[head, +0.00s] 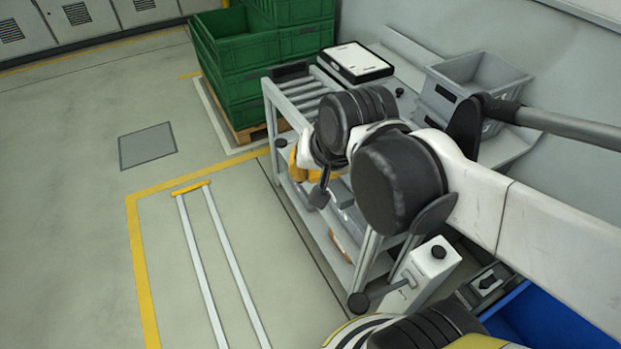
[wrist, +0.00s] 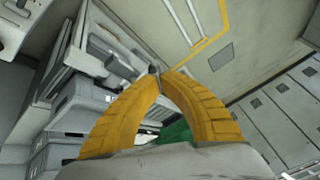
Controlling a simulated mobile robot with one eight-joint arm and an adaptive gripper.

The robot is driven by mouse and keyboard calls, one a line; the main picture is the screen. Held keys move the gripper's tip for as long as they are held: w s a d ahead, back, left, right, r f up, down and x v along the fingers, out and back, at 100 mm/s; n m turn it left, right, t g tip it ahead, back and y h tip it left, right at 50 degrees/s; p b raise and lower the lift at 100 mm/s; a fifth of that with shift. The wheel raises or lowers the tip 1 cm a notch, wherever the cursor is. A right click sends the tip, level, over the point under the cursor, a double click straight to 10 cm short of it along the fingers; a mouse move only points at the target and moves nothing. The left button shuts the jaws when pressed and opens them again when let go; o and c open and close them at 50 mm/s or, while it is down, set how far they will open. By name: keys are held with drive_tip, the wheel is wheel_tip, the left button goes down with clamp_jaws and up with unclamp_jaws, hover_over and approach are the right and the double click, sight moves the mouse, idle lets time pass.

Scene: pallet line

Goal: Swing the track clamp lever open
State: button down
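My gripper (wrist: 159,75) has two curved yellow fingers, and their tips come together in the wrist view. A small dark and grey part shows right at the tips, and I cannot tell whether it is between them or just beyond. A dark bar-like part (wrist: 118,65) on the cart's edge lies left of the tips. In the head view my gripper (head: 301,160) is at the cart's left side, mostly hidden behind my arm. A black knob (head: 281,143) shows just left of it. I cannot tell for sure which of these parts is the track clamp lever.
The grey cart (head: 345,262) carries rollers (head: 308,92) and a black-and-white box (head: 354,61). A grey bin (head: 480,78) stands to the right, green crates (head: 225,80) behind. A white box (head: 425,270) with a black knob stands in front.

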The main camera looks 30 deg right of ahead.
drive_tip(key=w+d+f+m+g+y, duration=0.1)
drive_tip(key=w+d+f+m, duration=0.4)
drive_tip(key=m, duration=0.6)
drive_tip(key=w+d+f+m+g+y, duration=0.1)
drive_tip(key=w+d+f+m+g, duration=0.1)
drive_tip(key=w+d+f+m, duration=0.3)
drive_tip(key=d+f+m, duration=0.3)
drive_tip(key=m, duration=0.4)
drive_tip(key=shift+w+d+p, duration=0.3)
drive_tip(key=shift+d+p, duration=0.05)
drive_tip(key=shift+d, duration=0.05)
drive_tip(key=shift+f, duration=0.1)
drive_tip(key=w+a+f+b, duration=0.4)
drive_tip(key=w+f+b, duration=0.1)
drive_tip(key=f, duration=0.5)
drive_tip(key=shift+w+a, duration=0.15)
drive_tip(key=shift+w, duration=0.3)
